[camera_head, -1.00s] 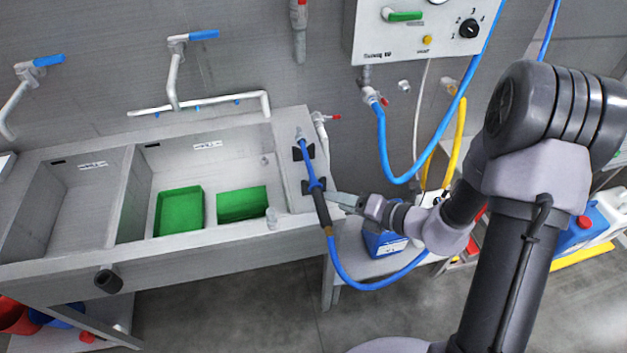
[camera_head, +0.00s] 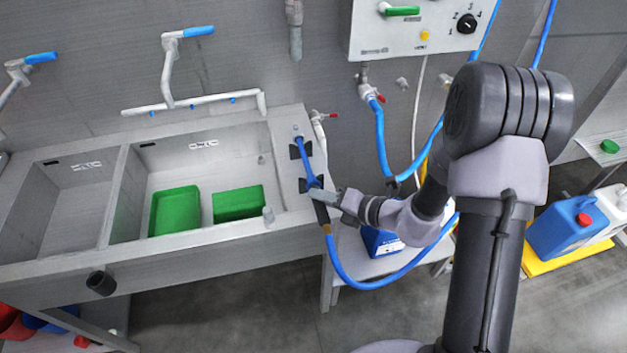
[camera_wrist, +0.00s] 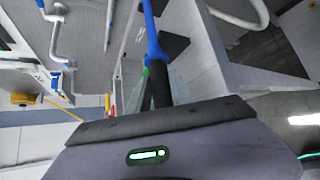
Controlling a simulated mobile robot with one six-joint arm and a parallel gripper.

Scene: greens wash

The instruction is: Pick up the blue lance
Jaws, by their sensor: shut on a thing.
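The blue lance (camera_head: 308,163) lies along the right rim of the sink, held in two black clips, its dark grip end pointing to the front. A blue hose runs from its grip down and to the right. My gripper (camera_head: 322,197) is at the lance from the right side, shut on it near the dark grip. In the wrist view the blue lance (camera_wrist: 152,38) runs away from me, and its black grip passes between my fingers (camera_wrist: 160,85). The fingertips are partly hidden by the lance.
The sink (camera_head: 285,232) holds two green bins (camera_head: 174,210) (camera_head: 239,203) in its right basin. A control box (camera_head: 420,30) hangs on the wall. A blue canister (camera_head: 380,242) stands on a low shelf behind my arm. Another blue canister (camera_head: 560,230) stands at the right.

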